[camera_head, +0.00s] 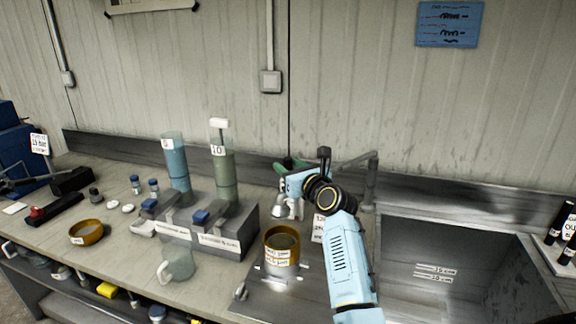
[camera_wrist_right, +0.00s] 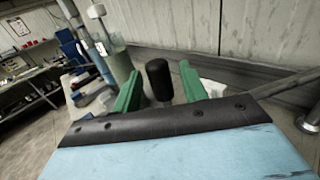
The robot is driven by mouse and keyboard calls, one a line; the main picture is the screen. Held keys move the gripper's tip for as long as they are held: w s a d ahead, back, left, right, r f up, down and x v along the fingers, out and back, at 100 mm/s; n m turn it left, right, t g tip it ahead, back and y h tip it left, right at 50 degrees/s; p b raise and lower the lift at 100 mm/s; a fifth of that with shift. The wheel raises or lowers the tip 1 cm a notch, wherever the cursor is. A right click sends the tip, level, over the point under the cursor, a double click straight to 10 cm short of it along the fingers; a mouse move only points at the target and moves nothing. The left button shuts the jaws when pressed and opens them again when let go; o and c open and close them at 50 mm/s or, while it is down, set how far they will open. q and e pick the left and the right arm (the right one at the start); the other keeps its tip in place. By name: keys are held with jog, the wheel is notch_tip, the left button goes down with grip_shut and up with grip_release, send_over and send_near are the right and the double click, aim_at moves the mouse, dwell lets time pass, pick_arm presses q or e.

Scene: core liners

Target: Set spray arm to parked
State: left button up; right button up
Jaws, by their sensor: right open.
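The spray arm (camera_head: 357,163) is a grey pipe reaching left from a post at the sink's back left corner. A pale nozzle (camera_head: 283,208) hangs near the brown-rimmed sieve (camera_head: 282,248); my right arm hides how it joins the pipe. A black upright grip (camera_head: 324,153) stands by the pipe. My right gripper (camera_head: 287,166) has green fingers and is open behind the sieve. In the right wrist view the black grip (camera_wrist_right: 160,80) shows between the open fingers (camera_wrist_right: 161,92); I cannot tell whether they touch it. The pipe (camera_wrist_right: 275,83) runs to the right there. My left gripper is out of view.
The sink (camera_head: 450,225) is right of my arm. A grey block (camera_head: 240,235) with two tall cylinders stands left of the sieve, with a clear jug (camera_head: 178,262) before it. A brown bowl (camera_head: 87,232) is farther left. Dark bottles (camera_head: 560,222) stand at the right.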

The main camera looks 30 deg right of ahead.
jog(key=shift+w, duration=0.6)
jog(key=shift+c, duration=0.4)
grip_shut()
